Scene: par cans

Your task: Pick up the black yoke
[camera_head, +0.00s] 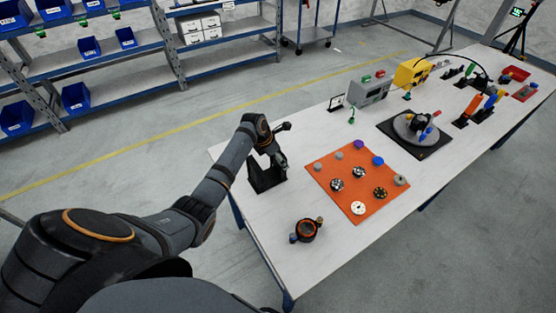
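A black angular piece (264,182), which looks like the black yoke, stands on the near left part of the white table (225,178). My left gripper (279,158) is right at its upper end and covers part of it. The black of the gripper and the black of the piece run together, so I cannot tell whether they touch or whether the fingers are open or shut. My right gripper is not in view.
An orange mat (341,207) with several small round parts lies to the right. A black and orange ring-shaped part (306,230) sits near the front edge. Farther back are a turntable (413,140), a grey box (369,91) and a yellow box (413,71).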

